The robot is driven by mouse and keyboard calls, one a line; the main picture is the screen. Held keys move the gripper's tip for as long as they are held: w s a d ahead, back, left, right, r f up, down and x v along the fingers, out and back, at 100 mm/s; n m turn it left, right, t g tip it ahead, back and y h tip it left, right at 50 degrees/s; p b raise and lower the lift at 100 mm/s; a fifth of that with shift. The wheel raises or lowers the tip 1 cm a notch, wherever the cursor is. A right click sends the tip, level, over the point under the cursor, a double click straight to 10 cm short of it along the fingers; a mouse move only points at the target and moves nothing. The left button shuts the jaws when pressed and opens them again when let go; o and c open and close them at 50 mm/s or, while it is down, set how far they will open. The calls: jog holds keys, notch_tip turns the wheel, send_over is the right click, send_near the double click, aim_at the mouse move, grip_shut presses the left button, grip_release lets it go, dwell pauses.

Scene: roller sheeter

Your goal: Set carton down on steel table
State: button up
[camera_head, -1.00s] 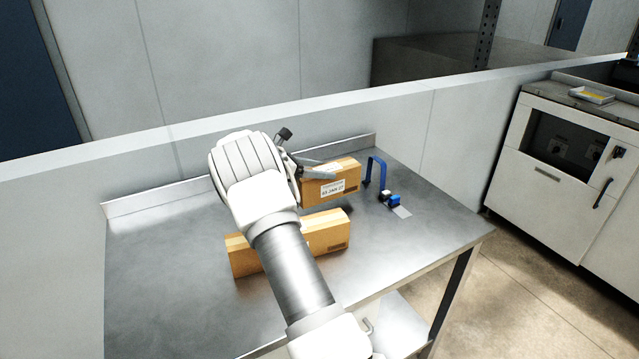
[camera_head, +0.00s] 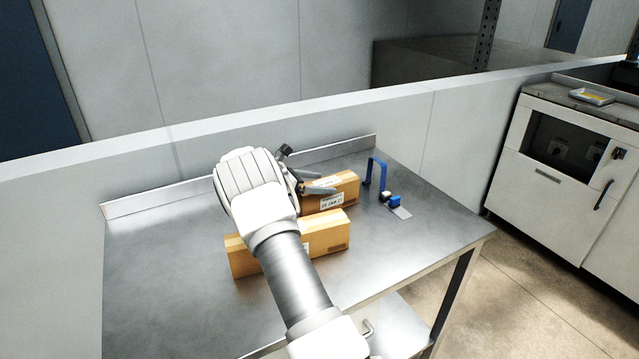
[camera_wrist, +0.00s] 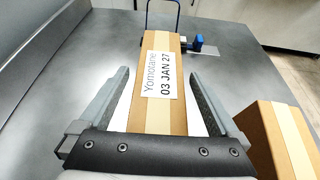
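A brown carton (camera_head: 345,190) with a white dated label sits on the steel table (camera_head: 170,285), just behind a second carton. In the wrist view the carton (camera_wrist: 160,115) lies lengthwise between my two fingers, its label reading "03 JAN 27". My gripper (camera_wrist: 160,75) is open around it, with a narrow gap showing on each side. In the head view my gripper (camera_head: 318,186) is at the carton's left part, and my wrist hides that end. The carton's underside is hidden, but it appears to rest on the table.
The second carton (camera_head: 325,235) stands close in front, partly behind my arm; it also shows in the wrist view (camera_wrist: 285,140). The table's left side is clear; a low wall runs behind.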

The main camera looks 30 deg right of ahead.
jog(key=shift+r, duration=0.1)
jog(key=shift+a+r, duration=0.15)
jog(key=shift+a, duration=0.1)
jog(key=s+p+v, duration=0.1)
jog(key=v, duration=1)
jog(key=s+a+r+m+t+y, duration=0.1)
jog(key=s+a+r+m+y, duration=0.35)
jog(key=s+r, duration=0.3)
jog(key=s+a+r+m+t+y, duration=0.1)
jog(key=s+a+r+m+y, duration=0.35)
jog(key=s, duration=0.45)
jog(key=s+a+m+t+y, duration=0.2)
jog(key=s+a+m, duration=0.2)
jog(key=s, duration=0.6)
jog(key=s+a+r+m+t+y, duration=0.1)
jog(key=s+a+m, duration=0.3)
jog(key=s, duration=0.7)
jog(key=a+t+y, duration=0.1)
jog(key=a, duration=0.1)
jog(key=shift+s+a+r+y, duration=0.2)
jog(key=shift+s+a+y, duration=0.1)
jog(key=shift+a, duration=0.1)
